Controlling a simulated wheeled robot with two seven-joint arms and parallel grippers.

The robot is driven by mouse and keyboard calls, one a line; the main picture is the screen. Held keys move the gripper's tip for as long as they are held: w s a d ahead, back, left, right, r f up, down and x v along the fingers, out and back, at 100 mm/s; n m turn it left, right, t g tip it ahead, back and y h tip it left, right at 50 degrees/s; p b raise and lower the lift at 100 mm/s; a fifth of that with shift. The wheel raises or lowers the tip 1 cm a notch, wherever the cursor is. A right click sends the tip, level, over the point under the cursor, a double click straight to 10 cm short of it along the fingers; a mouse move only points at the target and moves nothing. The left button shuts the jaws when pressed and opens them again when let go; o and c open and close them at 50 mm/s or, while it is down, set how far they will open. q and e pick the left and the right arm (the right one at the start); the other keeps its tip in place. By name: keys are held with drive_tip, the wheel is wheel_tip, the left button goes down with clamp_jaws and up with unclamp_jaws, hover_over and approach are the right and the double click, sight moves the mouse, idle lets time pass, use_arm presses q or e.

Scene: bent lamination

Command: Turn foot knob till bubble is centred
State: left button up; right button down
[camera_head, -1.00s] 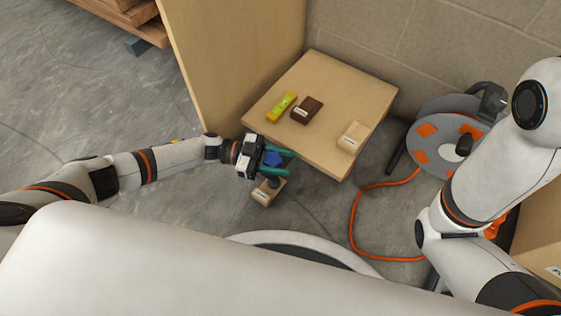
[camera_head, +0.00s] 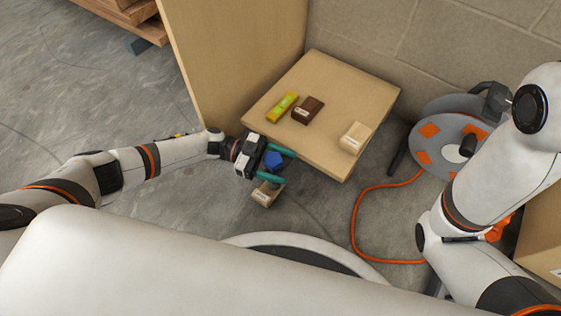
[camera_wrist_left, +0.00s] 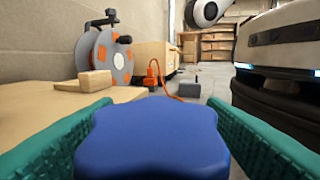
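The blue lobed foot knob (camera_head: 273,160) is beside the near left edge of the wooden table (camera_head: 325,85). It fills the middle of the left wrist view (camera_wrist_left: 152,140). My left gripper (camera_head: 277,165) has its green fingers on either side of the knob. In the wrist view the fingers (camera_wrist_left: 158,112) lie close against the knob's sides, but I cannot tell whether they press on it. A yellow-green spirit level (camera_head: 282,106) lies on the table top; its bubble is too small to make out. My right gripper is out of view.
A dark brown block (camera_head: 307,110) and a pale block (camera_head: 354,138) sit on the table. Another pale block (camera_head: 265,195) is below my left gripper. A cable reel (camera_head: 440,140) with an orange cable (camera_head: 353,225) stands to the right. A wooden panel (camera_head: 235,60) rises behind left.

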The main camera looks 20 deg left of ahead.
sight(281, 161)
use_arm(q)
drive_tip(key=shift+r, duration=0.25)
wheel_tip(281, 161, up, 8)
drive_tip(key=p, duration=0.7)
drive_tip(key=shift+r, duration=0.15)
drive_tip(key=shift+r+p, duration=0.35)
drive_tip(key=shift+r, duration=0.4)
